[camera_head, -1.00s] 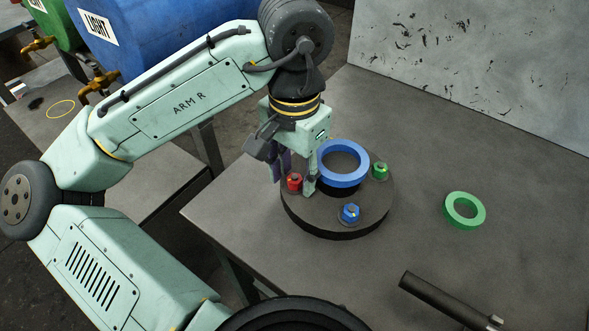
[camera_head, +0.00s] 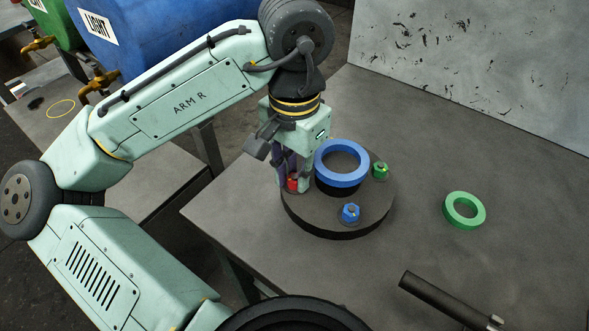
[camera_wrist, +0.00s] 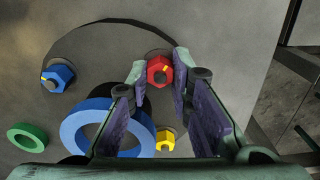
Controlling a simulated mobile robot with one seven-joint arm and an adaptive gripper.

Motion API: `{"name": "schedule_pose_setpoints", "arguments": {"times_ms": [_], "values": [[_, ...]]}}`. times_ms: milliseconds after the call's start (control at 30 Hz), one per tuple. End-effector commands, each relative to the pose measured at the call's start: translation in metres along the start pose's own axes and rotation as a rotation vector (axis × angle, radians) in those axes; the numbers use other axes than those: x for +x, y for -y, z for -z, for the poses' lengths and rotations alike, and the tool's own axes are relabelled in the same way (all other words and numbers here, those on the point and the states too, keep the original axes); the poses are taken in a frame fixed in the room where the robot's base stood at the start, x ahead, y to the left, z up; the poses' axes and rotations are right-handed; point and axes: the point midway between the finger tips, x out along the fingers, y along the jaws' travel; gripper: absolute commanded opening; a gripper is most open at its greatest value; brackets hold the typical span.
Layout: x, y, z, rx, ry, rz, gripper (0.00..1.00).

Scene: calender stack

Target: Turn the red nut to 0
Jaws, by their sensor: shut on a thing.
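The red nut (camera_head: 292,185) stands near the left edge of the round dark base (camera_head: 308,213) on the table. It also shows in the wrist view (camera_wrist: 154,76), with a small yellow mark toward its upper right. My gripper (camera_head: 294,180) points down and is shut on the red nut, one fingertip on each side. In the wrist view its fingertips (camera_wrist: 160,66) flank the nut. The fingers partly cover the nut in the head view. No 0 mark can be made out on the base.
A blue ring (camera_head: 322,174) sits raised at the base's middle, close beside my fingers. A blue nut (camera_head: 350,212), a green nut (camera_head: 380,170) and a yellow nut (camera_wrist: 165,140) stand around it. A green ring (camera_head: 450,213) and a dark rod (camera_head: 440,297) lie on the table.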

Motion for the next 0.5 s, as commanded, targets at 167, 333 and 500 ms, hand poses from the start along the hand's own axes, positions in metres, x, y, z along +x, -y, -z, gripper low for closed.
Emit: {"name": "schedule_pose_setpoints", "arguments": {"times_ms": [167,333,500], "values": [[-0.0007,0.0000,0.0000,0.015,0.000,0.000,0.00],[-0.0018,-0.0003,0.0000,0.073,0.000,-0.002,0.00],[-0.0028,-0.0005,0.0002,0.185,-0.001,-0.002,0.00]]}}
